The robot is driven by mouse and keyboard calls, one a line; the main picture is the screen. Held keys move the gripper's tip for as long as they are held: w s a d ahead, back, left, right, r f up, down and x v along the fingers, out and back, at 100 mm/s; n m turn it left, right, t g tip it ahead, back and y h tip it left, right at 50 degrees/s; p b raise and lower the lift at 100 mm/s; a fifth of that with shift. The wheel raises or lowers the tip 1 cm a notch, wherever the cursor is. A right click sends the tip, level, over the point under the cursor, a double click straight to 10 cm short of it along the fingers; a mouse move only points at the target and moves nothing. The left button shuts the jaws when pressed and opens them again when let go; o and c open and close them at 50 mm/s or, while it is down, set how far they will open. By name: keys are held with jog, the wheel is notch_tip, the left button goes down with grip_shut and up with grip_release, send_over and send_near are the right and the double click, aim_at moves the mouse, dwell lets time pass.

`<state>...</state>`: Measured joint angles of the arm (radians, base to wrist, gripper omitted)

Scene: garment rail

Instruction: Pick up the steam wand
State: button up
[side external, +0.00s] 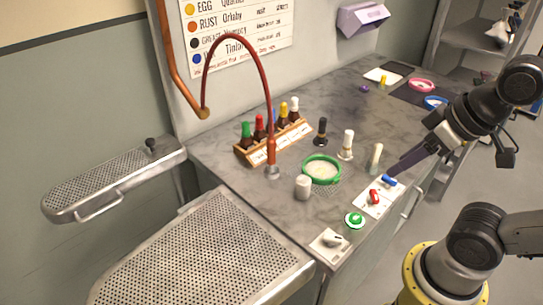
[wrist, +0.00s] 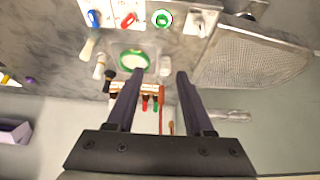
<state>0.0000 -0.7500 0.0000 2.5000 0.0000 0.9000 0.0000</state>
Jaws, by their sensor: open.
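The steam wand (side external: 271,150) has an orange-red grip and stands upright in a small metal holder on the grey counter. A dark red hose (side external: 240,42) arches from its top to a fitting on the wall. In the wrist view the wand (wrist: 162,94) shows beyond and between my fingers. My gripper (side external: 395,172) is open and empty above the counter's front right edge, well to the right of the wand. Its two dark fingers (wrist: 160,74) stand wide apart in the wrist view, with nothing between them up close.
A wooden rack (side external: 272,140) of colour-capped bottles stands beside the wand. A green-rimmed dish (side external: 321,169), a white jar (side external: 303,187) and several small bottles lie between wand and gripper. Switch plates (side external: 374,197) line the front edge. A perforated metal board (side external: 200,258) fills the front left.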

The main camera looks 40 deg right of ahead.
jog(key=shift+o, duration=1.1)
